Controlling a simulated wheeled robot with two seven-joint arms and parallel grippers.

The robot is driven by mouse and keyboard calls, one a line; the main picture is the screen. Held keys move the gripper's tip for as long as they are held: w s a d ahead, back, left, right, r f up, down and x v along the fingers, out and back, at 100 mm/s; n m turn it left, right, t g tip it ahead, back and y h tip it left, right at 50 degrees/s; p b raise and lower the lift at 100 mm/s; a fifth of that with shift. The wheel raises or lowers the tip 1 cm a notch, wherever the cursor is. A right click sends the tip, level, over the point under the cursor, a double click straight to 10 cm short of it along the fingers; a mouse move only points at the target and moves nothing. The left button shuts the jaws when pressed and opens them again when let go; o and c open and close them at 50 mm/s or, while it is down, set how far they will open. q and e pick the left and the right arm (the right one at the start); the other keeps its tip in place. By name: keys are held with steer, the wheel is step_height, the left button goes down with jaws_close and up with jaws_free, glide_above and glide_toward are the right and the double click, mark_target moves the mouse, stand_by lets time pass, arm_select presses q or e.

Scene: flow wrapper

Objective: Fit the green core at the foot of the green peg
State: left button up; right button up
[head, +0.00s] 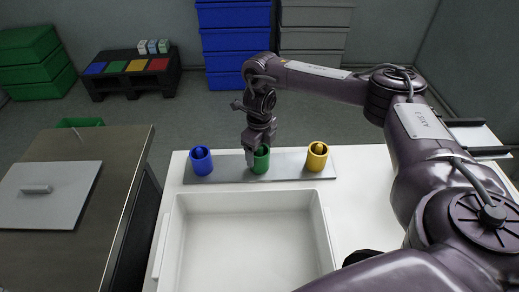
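The green core (262,160) is a short upright hollow cylinder on the grey metal plate (229,170), at the middle position between the blue and yellow ones. My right gripper (256,154) points down right at its top, with a fingertip against or over its left side. The gripper covers the core's opening, so the green peg is hidden and I cannot tell how the core sits around it. Whether the fingers grip the core is not clear. My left gripper is not in view.
A blue core (201,161) and a yellow core (317,156) stand on the plate at either side, each with a peg inside. A white tray (324,232) lies in front on the white table (358,217). A dark-topped cabinet (110,180) is at left.

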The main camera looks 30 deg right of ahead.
steer(key=shift+r, duration=0.1)
step_height(320, 180, up, 8)
steer(key=shift+f+p, duration=0.15)
steer(key=shift+p, duration=0.95)
